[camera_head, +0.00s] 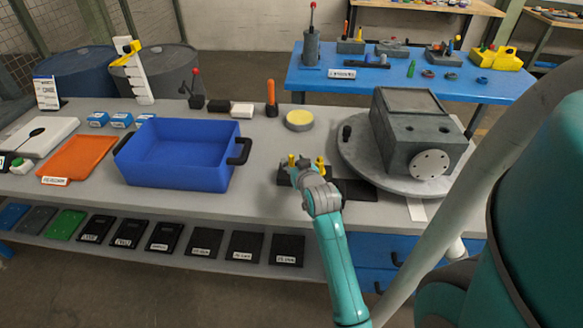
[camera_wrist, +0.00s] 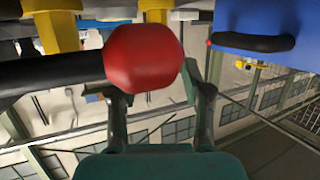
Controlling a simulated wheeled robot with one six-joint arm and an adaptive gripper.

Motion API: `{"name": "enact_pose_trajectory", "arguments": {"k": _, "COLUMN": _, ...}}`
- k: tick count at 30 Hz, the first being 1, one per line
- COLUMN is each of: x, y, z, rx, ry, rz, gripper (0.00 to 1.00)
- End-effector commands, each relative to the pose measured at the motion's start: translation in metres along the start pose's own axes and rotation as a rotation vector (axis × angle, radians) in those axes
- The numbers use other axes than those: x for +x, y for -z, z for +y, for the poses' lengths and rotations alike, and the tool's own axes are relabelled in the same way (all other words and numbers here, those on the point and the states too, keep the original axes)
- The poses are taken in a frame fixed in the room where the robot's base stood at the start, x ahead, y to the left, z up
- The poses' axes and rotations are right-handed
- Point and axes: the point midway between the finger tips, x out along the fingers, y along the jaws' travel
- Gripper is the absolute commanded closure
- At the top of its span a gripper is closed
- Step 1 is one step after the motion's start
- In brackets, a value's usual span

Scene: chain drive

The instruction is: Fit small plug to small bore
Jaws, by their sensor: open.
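A red rounded knob (camera_wrist: 142,58) on a black rod fills the middle of the wrist view; I cannot tell whether it is the small plug. My gripper (camera_wrist: 152,92) is open, its two fingers just below and either side of the knob. In the head view my gripper (camera_head: 313,180) is over a dark block (camera_head: 284,178) with yellow pegs (camera_head: 291,160), and it hides part of that block. The grey housing (camera_head: 405,105) stands on a round grey plate (camera_head: 365,165) at the right. Dark openings show on its sloping face; which is the small bore is unclear.
A blue bin (camera_head: 180,155) with black handles stands left of my gripper. A yellow-topped disc (camera_head: 299,119) and an orange-handled tool (camera_head: 271,98) are behind it. A black knob (camera_head: 346,132) stands at the plate's left edge. The bench front between bin and block is clear.

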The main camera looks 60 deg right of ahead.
Motion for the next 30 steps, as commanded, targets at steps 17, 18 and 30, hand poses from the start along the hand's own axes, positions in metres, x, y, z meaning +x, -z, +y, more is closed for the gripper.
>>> {"name": "enact_pose_trajectory", "arguments": {"k": 17, "x": 0.04, "y": -0.003, "z": 0.002, "rx": 0.0, "ry": 0.0, "rz": 0.001, "gripper": 0.51}}
{"name": "enact_pose_trajectory", "arguments": {"k": 18, "x": 0.04, "y": -0.003, "z": 0.002, "rx": 0.0, "ry": 0.0, "rz": 0.001, "gripper": 0.61}}
{"name": "enact_pose_trajectory", "arguments": {"k": 30, "x": 0.039, "y": -0.003, "z": 0.002, "rx": 0.0, "ry": 0.0, "rz": 0.002, "gripper": 1.0}}
